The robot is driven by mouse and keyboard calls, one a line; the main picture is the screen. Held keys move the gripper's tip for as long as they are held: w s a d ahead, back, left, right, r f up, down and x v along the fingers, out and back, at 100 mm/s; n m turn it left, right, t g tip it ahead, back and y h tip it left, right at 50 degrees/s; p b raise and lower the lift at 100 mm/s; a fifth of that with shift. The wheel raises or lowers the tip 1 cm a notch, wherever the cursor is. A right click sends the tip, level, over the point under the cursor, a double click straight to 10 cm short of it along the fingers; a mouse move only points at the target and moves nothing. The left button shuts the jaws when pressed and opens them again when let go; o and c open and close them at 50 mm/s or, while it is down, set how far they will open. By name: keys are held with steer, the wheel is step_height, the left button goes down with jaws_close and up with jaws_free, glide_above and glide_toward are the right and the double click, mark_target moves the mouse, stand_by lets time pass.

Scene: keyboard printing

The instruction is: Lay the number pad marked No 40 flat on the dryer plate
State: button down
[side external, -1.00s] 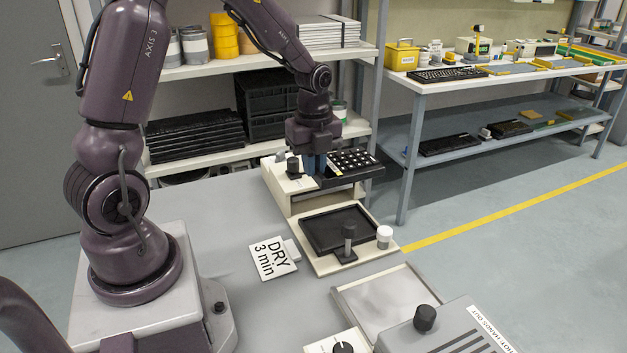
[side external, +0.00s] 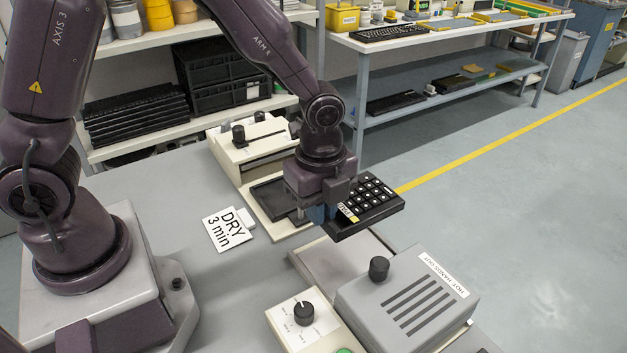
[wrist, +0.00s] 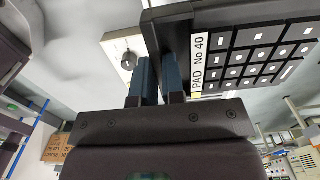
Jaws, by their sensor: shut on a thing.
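The number pad (side external: 370,200) is black with white-marked keys. Its white and yellow label reads PAD No 40 in the wrist view (wrist: 198,62). My gripper (side external: 326,212) is shut on the pad's label-side edge and holds it in the air, roughly level, keys up. The blue fingers also show in the wrist view (wrist: 158,80). The dryer plate (side external: 318,262) is a pale, bare tray on the bench, below and a little left of the pad. The pad and gripper hide part of its far end.
The grey dryer hood (side external: 405,295), marked HOT HANDS OUT, stands right of the plate with a black knob on top. A dial box (side external: 300,318) sits in front. The cream printing stand (side external: 262,195) and DRY 3 min sign (side external: 226,228) lie behind and left.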

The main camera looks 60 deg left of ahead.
mark_target(320, 272)
steer(key=shift+f, duration=6.15)
steer(key=shift+f, duration=0.4)
steer(key=c, duration=1.1)
jaws_free()
steer(key=shift+r, duration=3.55)
